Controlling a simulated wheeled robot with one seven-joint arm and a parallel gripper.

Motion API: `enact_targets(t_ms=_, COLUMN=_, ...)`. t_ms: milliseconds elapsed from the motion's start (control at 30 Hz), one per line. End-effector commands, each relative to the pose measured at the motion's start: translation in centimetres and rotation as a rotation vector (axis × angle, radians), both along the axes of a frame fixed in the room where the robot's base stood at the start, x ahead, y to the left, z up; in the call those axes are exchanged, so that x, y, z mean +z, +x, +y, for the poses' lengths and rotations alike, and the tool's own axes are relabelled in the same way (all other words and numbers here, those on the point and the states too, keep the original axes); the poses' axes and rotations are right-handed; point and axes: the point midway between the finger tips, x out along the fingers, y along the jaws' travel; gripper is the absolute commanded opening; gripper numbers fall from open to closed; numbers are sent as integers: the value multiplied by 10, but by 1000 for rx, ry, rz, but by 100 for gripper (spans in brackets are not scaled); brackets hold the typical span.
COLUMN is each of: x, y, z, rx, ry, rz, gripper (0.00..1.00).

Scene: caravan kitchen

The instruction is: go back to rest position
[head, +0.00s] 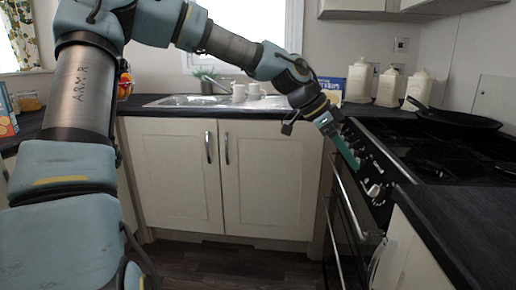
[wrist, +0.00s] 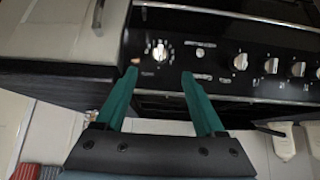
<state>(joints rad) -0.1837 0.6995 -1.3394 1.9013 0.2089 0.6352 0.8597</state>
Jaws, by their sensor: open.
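My gripper (head: 345,147) is in front of the cooker's control panel in the head view. In the wrist view its two green fingers (wrist: 160,88) are spread apart with nothing between them. The black cooker (head: 372,172) has a row of silver knobs on its front. One knob (wrist: 160,51) shows just beyond and between the fingertips in the wrist view; I cannot tell whether the fingers touch the panel. My arm stretches from the left of the head view across the sink side to the cooker.
A black frying pan (head: 455,118) stands on the hob. White canisters (head: 389,87) and a blue box (head: 331,88) stand behind it. The sink (head: 190,101) with white mugs (head: 246,91) is at the back. Cream cupboards (head: 265,175) stand below. The dark floor (head: 235,262) in front is clear.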

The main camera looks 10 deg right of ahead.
Motion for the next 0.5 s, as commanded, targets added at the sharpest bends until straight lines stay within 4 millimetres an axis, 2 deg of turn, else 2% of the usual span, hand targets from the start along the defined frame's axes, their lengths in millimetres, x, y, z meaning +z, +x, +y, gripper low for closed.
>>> enact_targets(t_ms=133, x=-11, y=3, z=13, rx=49, ry=59, rz=11, gripper=71)
enact_targets(t_ms=233, x=-34, y=10, z=43, rx=163, ry=177, rz=35, gripper=71)
enact_targets(t_ms=267, x=-40, y=13, z=57, rx=214, ry=221, rz=42, gripper=71)
enact_targets(t_ms=367, x=-59, y=27, z=115, rx=426, ry=365, rz=72, gripper=71)
enact_targets(t_ms=400, x=-62, y=32, z=140, rx=519, ry=415, rz=83, gripper=71)
enact_targets(t_ms=467, x=-63, y=39, z=179, rx=669, ry=478, rz=100, gripper=71)
enact_targets(t_ms=500, x=-62, y=42, z=206, rx=772, ry=512, rz=112, gripper=71)
